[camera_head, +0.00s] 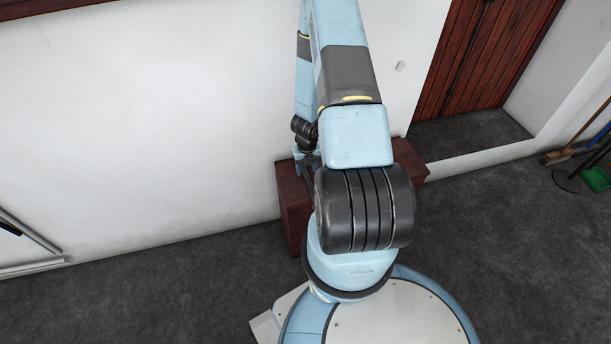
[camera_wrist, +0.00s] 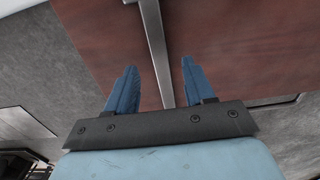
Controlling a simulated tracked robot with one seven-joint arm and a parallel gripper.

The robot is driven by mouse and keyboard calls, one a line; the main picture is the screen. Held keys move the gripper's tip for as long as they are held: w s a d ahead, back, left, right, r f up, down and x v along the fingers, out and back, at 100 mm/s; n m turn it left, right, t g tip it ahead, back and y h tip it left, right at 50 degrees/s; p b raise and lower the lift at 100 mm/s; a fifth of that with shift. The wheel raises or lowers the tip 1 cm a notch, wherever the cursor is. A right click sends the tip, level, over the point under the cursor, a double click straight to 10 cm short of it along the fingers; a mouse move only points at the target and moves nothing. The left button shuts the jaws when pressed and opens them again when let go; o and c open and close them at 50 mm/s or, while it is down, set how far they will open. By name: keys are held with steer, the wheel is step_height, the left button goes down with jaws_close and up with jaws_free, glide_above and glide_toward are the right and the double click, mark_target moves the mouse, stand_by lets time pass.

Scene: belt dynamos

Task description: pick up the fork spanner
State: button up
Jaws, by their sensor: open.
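The fork spanner (camera_wrist: 157,42) shows in the wrist view as a grey metal bar on a reddish-brown wooden surface (camera_wrist: 240,55). It runs from the top edge down between my fingers; its upper end is out of frame. My gripper (camera_wrist: 158,64) is open, with one blue finger on each side of the spanner and a gap to both. I cannot tell how high the fingertips are above the surface. In the head view my gripper (camera_head: 309,166) is partly visible at the reddish-brown box (camera_head: 295,208); my arm hides much of the box, and the spanner cannot be made out.
The box stands by a white wall (camera_head: 150,120). A dark red wooden door (camera_head: 485,55) is in a recess behind at the right. A broom (camera_head: 575,148) and a green dustpan (camera_head: 595,179) are at the far right. Dark floor (camera_head: 500,240) is clear at the right.

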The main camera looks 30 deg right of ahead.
mark_target(305, 171)
steer(key=shift+f, duration=1.45)
steer(key=shift+c, duration=0.2)
jaws_close()
steer(key=shift+w, duration=0.1)
